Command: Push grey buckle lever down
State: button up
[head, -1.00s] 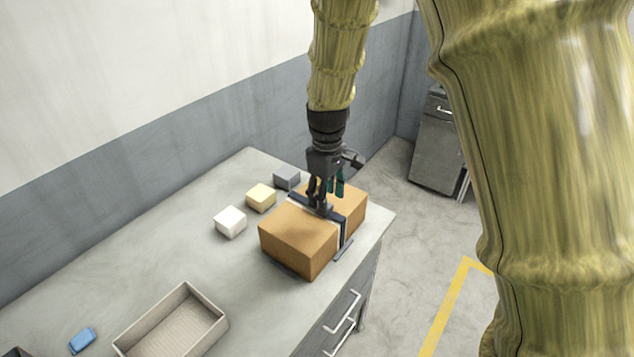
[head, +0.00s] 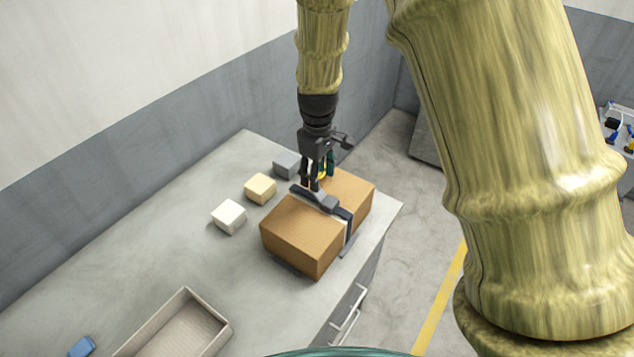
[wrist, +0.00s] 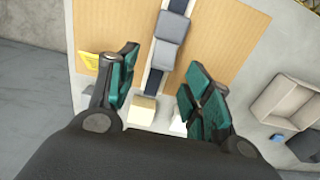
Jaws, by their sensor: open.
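A brown cardboard box (head: 290,235) sits near the table's right edge, with a dark strap (head: 347,214) across its top. The grey buckle (head: 327,203) lies on the strap on top of the box. In the wrist view the buckle shows as two grey blocks, an upper one (wrist: 173,27) and a lower one (wrist: 162,54); the exact lever angle is hard to tell. My gripper (head: 313,187) points down just above the box beside the buckle. In the wrist view my gripper (wrist: 160,85) is open and empty, its teal-padded fingers apart on either side of the strap line.
A white block (head: 229,216), a yellow block (head: 260,188) and a grey block (head: 286,163) stand left of the box. An open tray (head: 222,325) and a blue item (head: 82,346) are at the front. A yellow label (wrist: 89,61) is on the box.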

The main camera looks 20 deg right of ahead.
aim_at(319, 193)
jog(key=shift+w+f, duration=0.2)
jog(key=shift+f, duration=0.4)
jog(key=shift+s+a+f+p, duration=0.1)
jog(key=shift+f+p, duration=0.2)
jog(key=shift+p, duration=0.05)
jog(key=shift+s+f, duration=0.5)
jog(key=shift+w+f+p, duration=0.35)
jog(key=shift+f+p, duration=0.1)
jog(key=shift+f, duration=0.45)
jog(key=shift+s+r, duration=0.15)
jog(key=shift+s, duration=0.1)
jog(key=shift+w, duration=0.2)
jog(key=c, duration=0.8)
jog(key=shift+c, duration=1.2)
